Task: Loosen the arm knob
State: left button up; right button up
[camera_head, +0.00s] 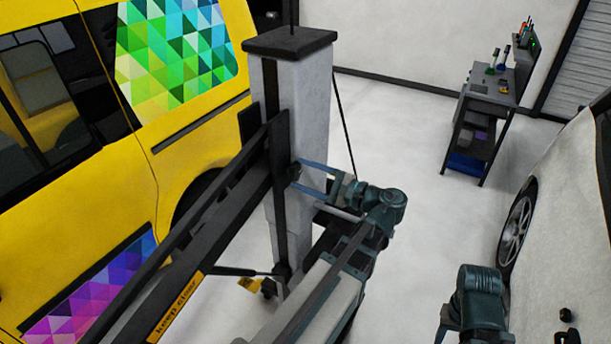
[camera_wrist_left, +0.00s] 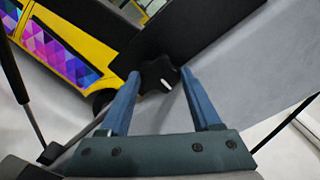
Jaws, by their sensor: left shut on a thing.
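The arm knob (camera_wrist_left: 158,75) is black and lobed with a small white mark, and sits on the dark arm. My left gripper (camera_wrist_left: 160,73) has its two blue fingers on either side of the knob, shut on it. In the head view the left gripper (camera_head: 297,170) reaches from the right to the grey column, and the knob (camera_head: 292,173) is a small dark shape at its fingertips. My right arm shows only in part at the lower right; its fingers are not visible.
A grey column (camera_head: 283,120) carries a long dark arm (camera_head: 215,215) with a yellow "keep clear" label. A yellow van (camera_head: 100,190) with patterned panels stands at left. A white car (camera_head: 560,190) is at right, and a tool cart (camera_head: 485,120) behind. Pale floor lies between.

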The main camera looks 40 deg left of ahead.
pick_arm(q)
jog(key=c, duration=0.4)
jog(key=n, duration=0.5)
jog(key=shift+f+n, duration=0.15)
jog(key=shift+n, duration=0.25)
jog(key=n, duration=0.5)
jog(key=shift+f+n, duration=0.1)
jog(key=shift+n, duration=0.2)
jog(key=n, duration=1.2)
jog(key=shift+n, duration=0.4)
